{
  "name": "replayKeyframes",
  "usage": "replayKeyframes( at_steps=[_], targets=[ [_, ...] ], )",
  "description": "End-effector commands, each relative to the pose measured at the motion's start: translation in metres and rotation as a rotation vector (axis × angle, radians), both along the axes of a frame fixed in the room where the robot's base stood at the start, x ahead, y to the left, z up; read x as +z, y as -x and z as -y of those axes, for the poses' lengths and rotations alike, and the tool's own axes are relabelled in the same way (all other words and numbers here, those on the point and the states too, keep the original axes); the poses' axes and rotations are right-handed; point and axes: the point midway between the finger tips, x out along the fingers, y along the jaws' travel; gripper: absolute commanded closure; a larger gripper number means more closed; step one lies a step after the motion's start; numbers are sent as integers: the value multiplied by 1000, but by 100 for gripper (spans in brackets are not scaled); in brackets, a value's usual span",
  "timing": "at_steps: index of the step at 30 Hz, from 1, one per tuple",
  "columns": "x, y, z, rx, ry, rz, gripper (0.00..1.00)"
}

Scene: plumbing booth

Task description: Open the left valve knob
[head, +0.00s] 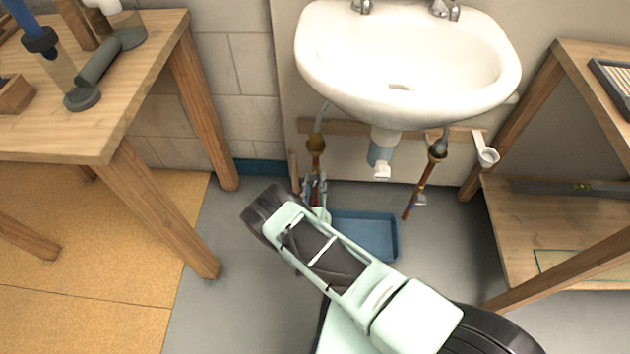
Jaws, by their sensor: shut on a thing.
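The left supply line under the sink has a brass fitting (316,143) and drops toward the floor by the wall. My gripper (316,190) is at the lower part of this line, at the left valve. It is shut on the left valve knob, which is mostly hidden behind the fingers, so its turn angle cannot be read. The right supply line has a brass fitting (437,153) and a slanting reddish pipe, with a small valve (420,200) low down. Nothing touches that valve.
The white sink (400,88) hangs above, with its drain pipe (381,155) between the lines. A blue tray (375,236) lies on the floor just right of my gripper. A wooden table (150,90) stands left and a wooden shelf (500,220) right. Grey floor is clear at left.

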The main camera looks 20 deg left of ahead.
Motion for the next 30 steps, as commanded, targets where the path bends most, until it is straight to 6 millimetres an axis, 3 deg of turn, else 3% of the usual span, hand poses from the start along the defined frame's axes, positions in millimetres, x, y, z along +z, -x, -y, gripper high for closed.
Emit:
replayKeyframes(
  at_steps=[12, 29, 30],
  targets=[
    [1, -1, 0, 1, 197, 49, 95],
    [1, -2, 0, 1, 229, 57, 95],
    [1, -2, 0, 1, 229, 57, 70]
  ],
)
